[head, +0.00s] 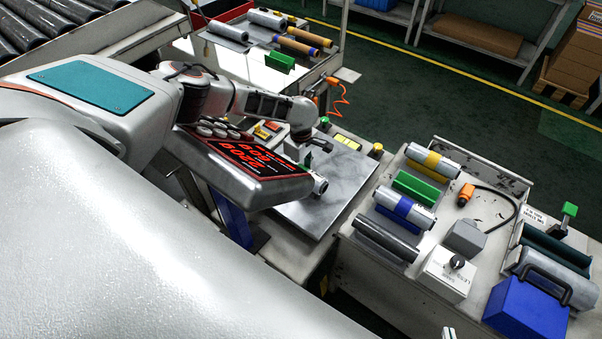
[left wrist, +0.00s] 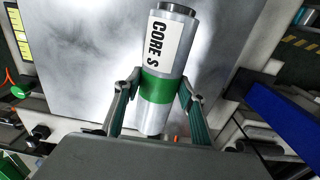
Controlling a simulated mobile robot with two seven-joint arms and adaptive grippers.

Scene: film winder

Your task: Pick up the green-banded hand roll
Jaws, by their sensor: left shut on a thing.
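The green-banded hand roll (left wrist: 155,88) is a silver roll with a white "CORE S" label, standing out between the fingers in the left wrist view. My left gripper (left wrist: 155,92) is shut on it, one finger on each side at the green band. In the head view, part of the roll (head: 320,186) shows over the steel plate, partly hidden by the display box. Its gap to the plate is hard to judge. Only a small tip of my right gripper (head: 448,333) shows at the bottom edge; whether it is open is unclear.
A steel plate (head: 345,180) lies under the left arm, beside a red-digit display (head: 245,160). The right bench holds a yellow-banded roll (head: 432,162), a blue-banded roll (head: 404,209), a dark roll (head: 386,238), a knob box (head: 447,273) and a blue box (head: 525,308).

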